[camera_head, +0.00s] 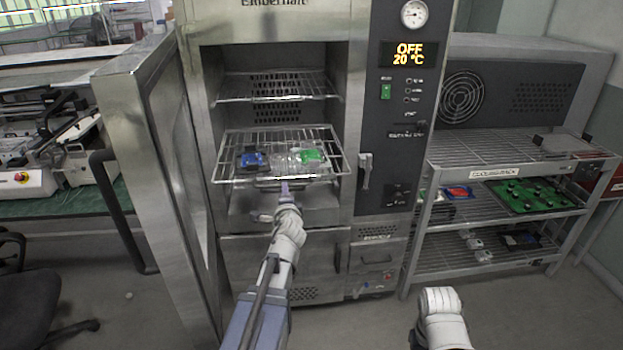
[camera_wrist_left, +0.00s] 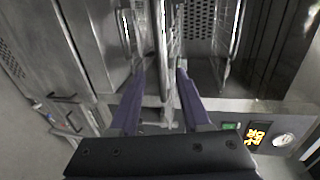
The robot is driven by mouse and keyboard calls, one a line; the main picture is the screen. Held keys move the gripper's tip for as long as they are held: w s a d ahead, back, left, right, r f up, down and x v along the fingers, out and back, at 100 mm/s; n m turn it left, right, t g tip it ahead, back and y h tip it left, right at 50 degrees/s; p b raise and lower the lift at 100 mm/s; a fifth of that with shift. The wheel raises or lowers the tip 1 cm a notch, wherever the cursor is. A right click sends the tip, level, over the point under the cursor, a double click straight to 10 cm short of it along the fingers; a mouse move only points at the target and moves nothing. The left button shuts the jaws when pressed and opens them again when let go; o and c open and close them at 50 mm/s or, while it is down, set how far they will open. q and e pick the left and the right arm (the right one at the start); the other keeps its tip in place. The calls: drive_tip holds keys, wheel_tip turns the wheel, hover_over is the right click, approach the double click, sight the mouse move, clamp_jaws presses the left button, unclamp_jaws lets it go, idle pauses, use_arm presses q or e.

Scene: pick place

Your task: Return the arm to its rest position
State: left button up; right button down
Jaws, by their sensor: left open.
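My left arm reaches up toward the open oven (camera_head: 276,205). My left gripper (camera_head: 284,187) is at the front edge of the oven's pulled-out wire rack (camera_head: 225,178). In the left wrist view my left gripper (camera_wrist_left: 160,74) has its two purple fingers apart, with rack wires (camera_wrist_left: 158,40) seen edge-on beyond and between them. Whether a finger touches the rack cannot be told. Nothing is seen held. On the rack lie a blue-and-black part (camera_head: 252,160), a clear part (camera_head: 287,162) and a green part (camera_head: 312,157). My right arm shows at the bottom right; its gripper is not seen.
The oven door (camera_head: 150,170) stands open on the left, close to my left arm. The control panel (camera_head: 405,95) reads OFF, 20 °C. A cooling rack (camera_head: 495,172) on the right holds a green board (camera_head: 535,195) and small parts. An office chair (camera_head: 30,300) stands lower left.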

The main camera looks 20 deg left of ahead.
use_arm(q)
drive_tip(key=s+d+f+n+g+h, duration=0.2)
drive_tip(key=s+d+f+n+g, duration=0.15)
drive_tip(key=d+f, duration=0.4)
drive_tip(key=s+d+f+n+g+h, duration=0.25)
drive_tip(key=s+d+f, duration=0.2)
drive_tip(key=d, duration=0.65)
drive_tip(key=s+d+f+n+g+h, duration=0.1)
drive_tip(key=s+d+f+g, duration=0.1)
drive_tip(key=s+d, duration=0.6)
drive_tip(key=s+d+f+g+h, duration=0.1)
drive_tip(key=s+d+f+g, duration=0.2)
drive_tip(key=s+d+g, duration=0.2)
drive_tip(key=s+d, duration=0.3)
drive_tip(key=shift+s+d+f+n, duration=0.15)
drive_tip(key=shift+d+f+n, duration=0.1)
drive_tip(key=shift+n, duration=0.15)
drive_tip(key=shift+a+h, duration=0.1)
drive_tip(key=shift+h, duration=0.15)
